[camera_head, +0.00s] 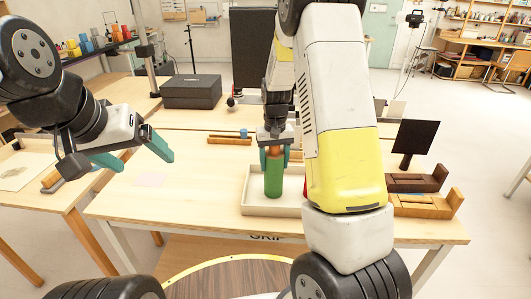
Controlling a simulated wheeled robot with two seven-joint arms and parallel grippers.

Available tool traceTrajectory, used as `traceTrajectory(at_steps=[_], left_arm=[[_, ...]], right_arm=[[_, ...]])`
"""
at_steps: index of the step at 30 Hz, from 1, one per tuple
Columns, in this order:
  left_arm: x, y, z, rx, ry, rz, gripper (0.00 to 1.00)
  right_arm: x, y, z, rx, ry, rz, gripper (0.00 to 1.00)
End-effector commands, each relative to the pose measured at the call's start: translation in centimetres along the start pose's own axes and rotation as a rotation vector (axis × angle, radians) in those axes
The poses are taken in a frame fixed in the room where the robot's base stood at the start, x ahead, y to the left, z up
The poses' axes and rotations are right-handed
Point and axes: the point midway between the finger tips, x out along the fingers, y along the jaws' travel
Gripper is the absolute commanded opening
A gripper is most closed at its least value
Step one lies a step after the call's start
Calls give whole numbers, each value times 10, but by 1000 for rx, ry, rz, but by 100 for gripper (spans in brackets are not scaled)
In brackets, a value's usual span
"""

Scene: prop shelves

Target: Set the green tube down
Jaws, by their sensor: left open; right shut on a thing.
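The green tube (273,177) stands upright in the camera head view, over the shallow white tray on the table. Its orange-brown upper part is between the fingers of my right gripper (274,157), which is shut on it from above. The tube's lower end overlaps the tray's inside; I cannot tell whether it touches the tray floor. My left gripper (143,157) is open and empty, at the left above the table's left edge. Part of the tray is hidden behind my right arm.
The shallow tray (254,209) sits on the wooden table (190,208). Wooden blocks (425,204) and a small black panel (417,137) stand at the right. A black case (192,91) is behind.

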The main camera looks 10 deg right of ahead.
Motion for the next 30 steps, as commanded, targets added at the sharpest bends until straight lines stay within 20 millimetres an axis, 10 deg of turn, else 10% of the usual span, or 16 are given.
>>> traceTrajectory(at_steps=[7, 8, 11, 23, 30], left_arm=[[0, 0, 0, 0, 0, 0, 83], [0, 0, 0, 0, 0, 0, 83], [0, 0, 0, 0, 0, 0, 83], [0, 0, 0, 0, 0, 0, 83], [0, 0, 0, 0, 0, 0, 83]], right_arm=[[2, 0, 0, 0, 1, 0, 0], [2, 0, 0, 0, 0, 0, 62], [2, 0, 0, 0, 0, 0, 80], [-4, 0, -1, -1, 3, -1, 80], [-48, -1, -2, -2, 7, -1, 80]])
